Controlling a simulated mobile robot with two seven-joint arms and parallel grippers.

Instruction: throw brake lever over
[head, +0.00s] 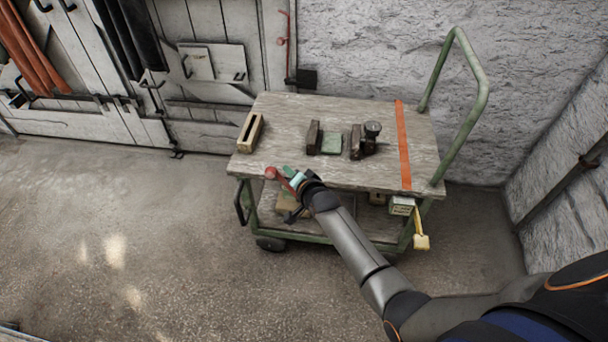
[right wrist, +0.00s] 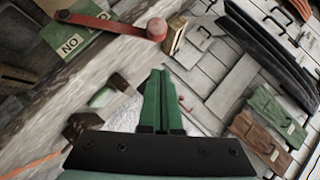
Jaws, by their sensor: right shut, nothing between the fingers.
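The brake lever is a red bar with a round red knob (head: 270,173) at the front left edge of a wood-topped cart (head: 290,110). In the right wrist view the red lever (right wrist: 105,23) runs from a green plate (right wrist: 78,42) marked "ON" to its knob. My right gripper (head: 291,173) is at the cart's front edge, beside the lever, and partly covers it in the head view. Its green fingers (right wrist: 160,80) are shut with nothing between them. In the wrist view the knob lies beyond the fingertips, with a visible gap in the picture. My left gripper is not in view.
A green handle (head: 485,85) rises at right. Floor at left is clear.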

